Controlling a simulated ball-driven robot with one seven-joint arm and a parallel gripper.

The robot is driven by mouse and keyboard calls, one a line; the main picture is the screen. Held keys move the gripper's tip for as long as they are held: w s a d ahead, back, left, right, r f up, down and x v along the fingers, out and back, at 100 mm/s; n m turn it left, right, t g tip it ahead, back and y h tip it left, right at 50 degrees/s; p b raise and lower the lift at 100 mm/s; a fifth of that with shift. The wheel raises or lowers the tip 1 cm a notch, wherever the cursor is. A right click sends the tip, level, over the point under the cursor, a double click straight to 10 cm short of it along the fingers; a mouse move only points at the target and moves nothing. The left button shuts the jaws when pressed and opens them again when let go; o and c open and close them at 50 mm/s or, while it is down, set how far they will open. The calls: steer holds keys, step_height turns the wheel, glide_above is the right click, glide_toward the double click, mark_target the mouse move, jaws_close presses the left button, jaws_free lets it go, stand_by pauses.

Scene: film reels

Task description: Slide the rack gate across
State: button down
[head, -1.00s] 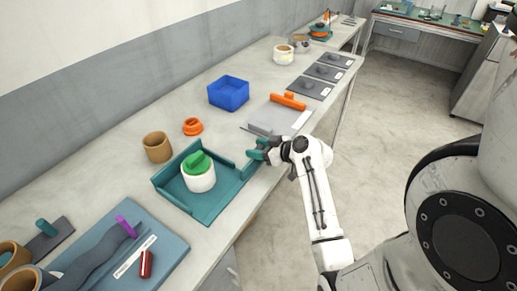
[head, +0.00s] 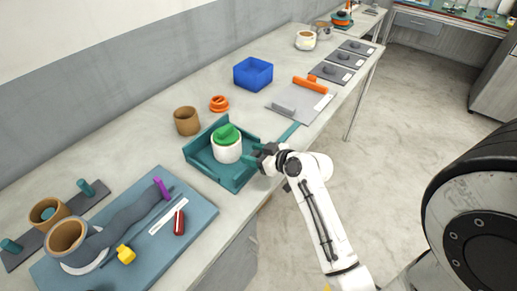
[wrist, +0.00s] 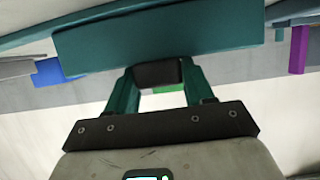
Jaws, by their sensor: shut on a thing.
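The teal rack (head: 203,136) stands on the bench with low walls around a white round canister (head: 227,153) with a green top. In the wrist view the gate (wrist: 160,42) is a broad teal panel straight ahead. My gripper (head: 260,153) is at the gate's outer face. In the wrist view its two teal fingers are shut on a dark handle (wrist: 158,74) on that panel. The fingers hide part of the gate in the head view.
A grey board with an orange handle (head: 311,84) lies to the right, and a blue bin (head: 253,73) behind. A brown ring (head: 187,121) and orange knob (head: 219,103) stand behind the rack. A blue board (head: 150,245) lies front left.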

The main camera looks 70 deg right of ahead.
steer(key=shift+w+a, duration=0.1)
steer(key=shift+a, duration=0.1)
steer(key=c, duration=0.5)
jaws_free()
steer(key=shift+a, duration=0.15)
steer(key=shift+s+r, duration=0.15)
steer(key=shift+s, duration=0.35)
steer(key=b+v, duration=0.2)
steer(key=v, duration=0.7)
steer(key=shift+s+r, duration=0.2)
steer(key=shift+s, duration=0.15)
steer(key=shift+a, duration=0.1)
